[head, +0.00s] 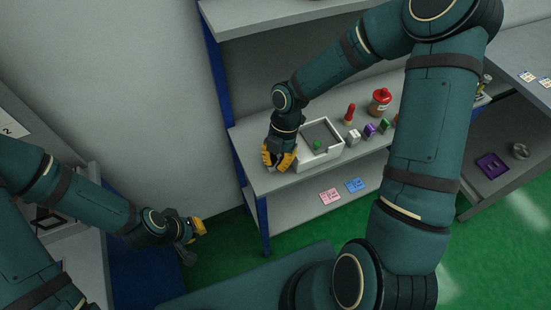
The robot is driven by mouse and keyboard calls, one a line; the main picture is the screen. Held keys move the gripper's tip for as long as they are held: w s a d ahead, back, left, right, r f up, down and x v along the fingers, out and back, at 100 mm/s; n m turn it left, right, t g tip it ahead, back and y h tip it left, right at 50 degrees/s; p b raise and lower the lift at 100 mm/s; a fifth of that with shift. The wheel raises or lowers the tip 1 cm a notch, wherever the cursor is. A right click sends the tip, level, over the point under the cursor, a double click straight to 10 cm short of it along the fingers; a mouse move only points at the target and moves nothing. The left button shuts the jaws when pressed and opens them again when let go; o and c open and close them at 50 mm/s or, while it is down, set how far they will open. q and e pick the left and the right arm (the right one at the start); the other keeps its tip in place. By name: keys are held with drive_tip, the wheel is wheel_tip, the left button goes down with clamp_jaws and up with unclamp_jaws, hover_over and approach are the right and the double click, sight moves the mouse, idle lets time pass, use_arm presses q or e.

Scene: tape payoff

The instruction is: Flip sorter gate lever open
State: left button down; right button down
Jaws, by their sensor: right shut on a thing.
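My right gripper (279,158) has yellow fingers and points down at the left end of a white tray (322,158) on the grey shelf. It is shut on what looks like the tray's left wall; the fingers hide the exact contact. The tray has a grey floor, and a small green thing (317,145) is in it. I cannot make out a sorter gate or its lever. My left gripper (196,230) is at the lower left, away from the shelf and over the floor; its jaw opening is too small and turned to tell.
A red bottle (380,101), a red-topped stick-like item (349,114) and several small blocks stand right of the tray. Pink (330,196) and blue (355,185) cards are on the lower shelf. A second bench with a purple item (492,166) is at right.

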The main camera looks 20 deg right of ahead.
use_arm(q)
drive_tip(key=shift+w+r+p, duration=0.2)
drive_tip(key=shift+r+p, duration=0.2)
drive_tip(key=shift+r, duration=0.05)
use_arm(e)
drive_tip(key=shift+d+n, duration=0.25)
drive_tip(key=shift+n, duration=0.35)
drive_tip(key=shift+a, duration=0.1)
